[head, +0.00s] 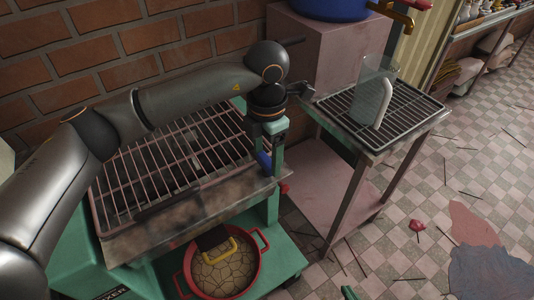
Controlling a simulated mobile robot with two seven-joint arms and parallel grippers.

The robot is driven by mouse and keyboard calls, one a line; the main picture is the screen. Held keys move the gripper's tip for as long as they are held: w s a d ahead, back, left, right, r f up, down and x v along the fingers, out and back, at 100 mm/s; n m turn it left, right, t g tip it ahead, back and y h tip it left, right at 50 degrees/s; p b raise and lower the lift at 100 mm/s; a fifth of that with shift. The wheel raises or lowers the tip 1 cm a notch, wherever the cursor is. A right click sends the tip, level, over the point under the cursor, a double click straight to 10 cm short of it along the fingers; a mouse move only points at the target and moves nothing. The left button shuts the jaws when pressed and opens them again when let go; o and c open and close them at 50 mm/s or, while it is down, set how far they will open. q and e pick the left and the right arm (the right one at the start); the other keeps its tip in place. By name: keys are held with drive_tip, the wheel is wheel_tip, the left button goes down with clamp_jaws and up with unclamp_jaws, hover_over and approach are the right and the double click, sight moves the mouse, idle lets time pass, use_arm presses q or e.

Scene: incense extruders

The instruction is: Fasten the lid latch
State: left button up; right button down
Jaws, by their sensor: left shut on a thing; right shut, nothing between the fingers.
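The mixer (230,215) is a teal machine with a worn metal front lip, at the left against the brick wall. Its lid is a wire grate (165,170), which lies down over the top. My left gripper (264,148) points down at the grate's right edge, by the front corner. It is shut on a small part there, which appears to be the lid latch; the wrist and fingers hide most of it. A small blue piece (265,160) shows beside the fingers. Whether the latch is engaged cannot be seen. My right gripper is not clearly in view.
A red pot (262,262) stands on the teal lower shelf. To the right, a metal table (345,150) carries a wire rack and a clear upright panel with a white handle (385,98). Thin sticks and a red scrap (417,225) lie on the checkered floor.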

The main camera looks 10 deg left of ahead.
sight(267, 160)
use_arm(q)
drive_tip(key=o, duration=1.4)
drive_tip(key=shift+r, duration=0.1)
wheel_tip(267, 160, up, 12)
drive_tip(key=shift+r, duration=0.2)
